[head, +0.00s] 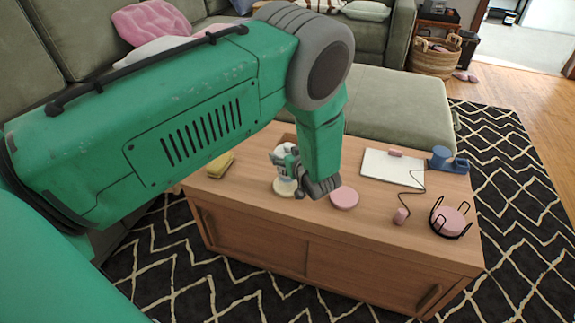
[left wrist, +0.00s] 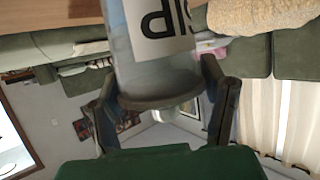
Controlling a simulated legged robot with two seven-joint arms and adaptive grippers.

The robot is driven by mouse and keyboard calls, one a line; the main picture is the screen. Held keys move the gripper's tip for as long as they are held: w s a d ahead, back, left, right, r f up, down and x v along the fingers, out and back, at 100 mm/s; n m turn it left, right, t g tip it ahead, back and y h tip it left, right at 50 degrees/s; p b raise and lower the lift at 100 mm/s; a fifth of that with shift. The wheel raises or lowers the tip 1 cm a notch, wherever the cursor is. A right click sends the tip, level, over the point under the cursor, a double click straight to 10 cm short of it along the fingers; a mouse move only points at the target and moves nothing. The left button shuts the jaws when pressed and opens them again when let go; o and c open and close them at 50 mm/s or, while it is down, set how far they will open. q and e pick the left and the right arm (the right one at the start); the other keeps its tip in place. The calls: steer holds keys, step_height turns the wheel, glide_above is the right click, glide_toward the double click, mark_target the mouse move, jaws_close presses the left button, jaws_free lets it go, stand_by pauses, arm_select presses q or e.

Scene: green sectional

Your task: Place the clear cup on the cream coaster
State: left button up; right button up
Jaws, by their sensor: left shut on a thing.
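The clear cup (head: 279,157) is at my left gripper (head: 297,178) over the cream coaster (head: 282,190) on the wooden table. The left wrist view shows the cup (left wrist: 128,60) close up, with a white label and dark letters, between the two fingers of the left gripper (left wrist: 158,88), which is shut on it. My green arm and gripper hide part of the cup in the head view. I cannot tell whether its base touches the coaster. My right gripper is not in view.
A pink coaster (head: 344,197) lies right of the cream one. A yellow sponge-like item (head: 220,165) is at the left. The sofa stands behind.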

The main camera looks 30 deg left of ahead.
arm_select(q)
step_height(320, 180, down, 3)
steer(key=shift+r+b, duration=0.1)
steer(key=shift+b, duration=0.35)
steer(key=shift+a, duration=0.3)
steer(key=o, duration=1.7)
steer(key=shift+d, duration=0.15)
